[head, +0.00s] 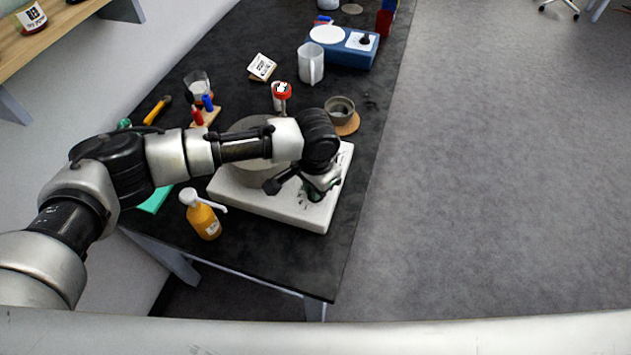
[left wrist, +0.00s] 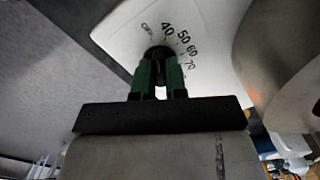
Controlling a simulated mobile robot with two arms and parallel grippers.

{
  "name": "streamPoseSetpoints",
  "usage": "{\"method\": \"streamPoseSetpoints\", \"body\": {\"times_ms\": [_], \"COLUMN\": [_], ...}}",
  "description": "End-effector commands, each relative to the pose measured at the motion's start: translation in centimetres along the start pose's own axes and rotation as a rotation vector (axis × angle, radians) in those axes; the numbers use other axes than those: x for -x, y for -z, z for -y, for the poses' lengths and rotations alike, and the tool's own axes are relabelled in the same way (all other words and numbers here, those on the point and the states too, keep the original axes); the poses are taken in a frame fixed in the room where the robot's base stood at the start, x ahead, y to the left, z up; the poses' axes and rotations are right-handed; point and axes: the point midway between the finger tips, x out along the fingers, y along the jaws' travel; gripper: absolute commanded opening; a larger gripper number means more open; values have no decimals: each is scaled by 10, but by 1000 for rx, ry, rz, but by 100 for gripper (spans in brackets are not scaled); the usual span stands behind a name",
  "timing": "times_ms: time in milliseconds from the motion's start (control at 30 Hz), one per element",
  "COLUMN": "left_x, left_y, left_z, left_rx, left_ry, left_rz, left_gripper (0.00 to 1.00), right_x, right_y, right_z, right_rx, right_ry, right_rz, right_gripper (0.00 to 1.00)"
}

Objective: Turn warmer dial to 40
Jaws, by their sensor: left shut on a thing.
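The white warmer (head: 262,203) lies on the dark bench under my left arm. Its white face (left wrist: 120,42) fills the top of the left wrist view, with printed marks OFF, 40, 50, 60 and 70 around the dial. The black dial (left wrist: 157,51) sits between the green fingertips of my left gripper (left wrist: 159,70), which is shut on it. In the head view my left gripper (head: 318,190) is over the warmer's right side and hides the dial. I cannot tell which mark the dial points to. My right gripper is not in view.
A large round grey vessel (head: 245,172) stands on the warmer, partly behind my arm. An orange pump bottle (head: 204,220) stands close to the warmer's front left. A small grey bowl (head: 340,110) on a cork mat and a white jug (head: 311,65) stand behind it.

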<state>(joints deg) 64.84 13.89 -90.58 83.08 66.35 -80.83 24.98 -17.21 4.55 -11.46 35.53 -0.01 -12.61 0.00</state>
Motion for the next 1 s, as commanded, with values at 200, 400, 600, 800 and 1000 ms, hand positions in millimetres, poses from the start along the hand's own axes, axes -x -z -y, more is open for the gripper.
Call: {"method": "streamPoseSetpoints", "body": {"times_ms": [200,400,600,800,1000], "left_x": [3,2,2,2,2], "left_y": [0,0,1,1,1], "left_z": [0,0,0,1,1], "left_rx": [-141,-236,-283,-293,-292], "left_ry": [-2,-1,1,2,2], "left_rz": [-1,-2,-3,-3,-4], "left_gripper": [0,0,0,0,0], "right_x": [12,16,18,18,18], "right_y": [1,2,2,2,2], "right_z": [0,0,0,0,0], "right_rx": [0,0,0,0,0], "right_ry": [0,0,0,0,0], "right_rz": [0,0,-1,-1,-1], "right_gripper": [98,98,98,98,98]}}
